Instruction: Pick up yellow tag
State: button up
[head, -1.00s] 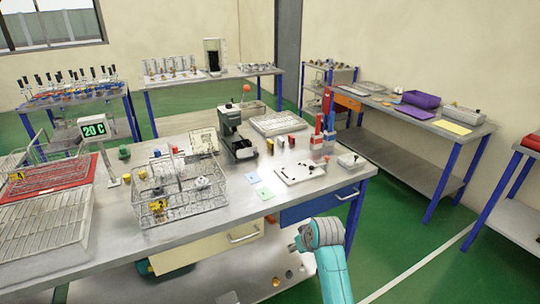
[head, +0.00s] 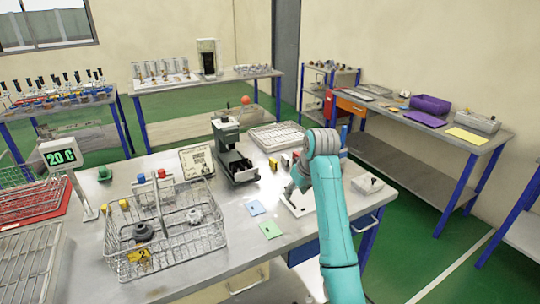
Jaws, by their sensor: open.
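A yellow tag (head: 138,256) with a dark mark like a 2 hangs at the front left of a wire basket (head: 190,245) on the near bench. My gripper (head: 291,191) is small in the head view, partly hidden by my own wrist. It is over the white tray (head: 300,207) on the right of the bench, well to the right of the tag. It is open, and I see nothing held in it.
The basket holds dark and grey knobbed parts. Blue (head: 255,208) and green (head: 270,230) cards lie right of it. A green-black press (head: 232,155) and a 20 C display (head: 62,157) stand on the bench. Wire racks fill the left side.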

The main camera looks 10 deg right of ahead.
aim_at(272, 163)
jog(key=i, duration=0.85)
